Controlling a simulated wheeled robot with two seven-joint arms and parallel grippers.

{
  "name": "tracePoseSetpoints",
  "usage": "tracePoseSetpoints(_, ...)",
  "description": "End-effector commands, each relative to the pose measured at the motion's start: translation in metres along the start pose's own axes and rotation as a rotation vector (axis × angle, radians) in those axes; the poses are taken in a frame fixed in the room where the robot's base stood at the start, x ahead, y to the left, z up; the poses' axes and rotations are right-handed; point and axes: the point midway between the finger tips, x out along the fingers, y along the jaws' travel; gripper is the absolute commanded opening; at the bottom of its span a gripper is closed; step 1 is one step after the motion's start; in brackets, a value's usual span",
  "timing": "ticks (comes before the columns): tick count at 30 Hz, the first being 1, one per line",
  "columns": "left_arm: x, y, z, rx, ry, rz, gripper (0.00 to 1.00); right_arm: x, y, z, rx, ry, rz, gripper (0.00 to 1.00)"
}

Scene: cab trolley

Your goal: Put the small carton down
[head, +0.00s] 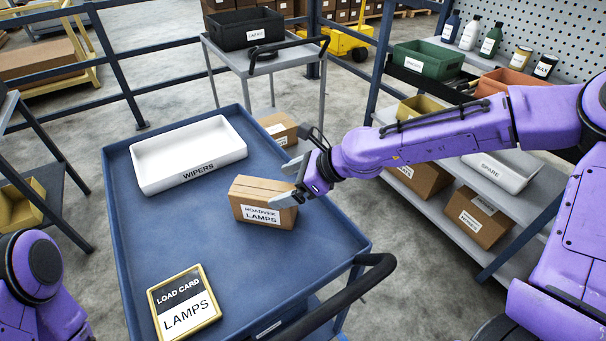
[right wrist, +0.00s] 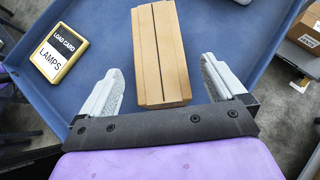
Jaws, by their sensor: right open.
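The small carton (head: 262,203) is a brown box labelled "ROADVEK LAMPS". It stands on the blue trolley top (head: 250,268), right of the middle. My right gripper (head: 288,184) is at the carton's right end, with its fingers apart. In the right wrist view the carton (right wrist: 159,55) lies ahead of and between the two open fingers of the gripper (right wrist: 161,88), with a gap on each side. My left arm shows only at the lower left of the head view; its gripper is out of frame.
A white tray marked "WIPERS" (head: 188,183) stands at the trolley's back left. A framed load card reading "LAMPS" (head: 184,303) lies at the front left. The trolley's black handle (head: 345,297) is at the front right. A shelf with cartons (head: 477,219) stands right. Blue surface between carton and card is clear.

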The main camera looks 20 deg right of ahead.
Motion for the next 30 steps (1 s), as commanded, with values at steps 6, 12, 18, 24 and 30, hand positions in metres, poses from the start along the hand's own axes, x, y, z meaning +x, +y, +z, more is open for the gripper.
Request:
tracePoseSetpoints(6,-0.013,-0.001,-0.005,0.0,0.0,0.0,0.0,-0.059,0.0,0.004,-0.003,-0.003,-0.003,0.97)
tracePoseSetpoints(12,-0.037,-0.003,-0.015,0.0,0.0,0.0,0.0,-0.093,0.0,0.006,0.002,-0.002,0.0,0.97)
tracePoseSetpoints(18,-0.039,-0.003,-0.016,0.0,0.0,0.0,0.0,-0.097,0.001,0.001,-0.001,-0.002,0.001,0.97)
tracePoseSetpoints(24,-0.038,-0.003,-0.016,0.0,0.0,0.0,0.0,-0.096,0.0,0.0,0.0,-0.001,0.001,0.97)
tracePoseSetpoints(30,-0.038,-0.003,-0.015,0.0,0.0,0.0,0.0,-0.096,0.0,0.0,0.0,-0.001,0.001,0.97)
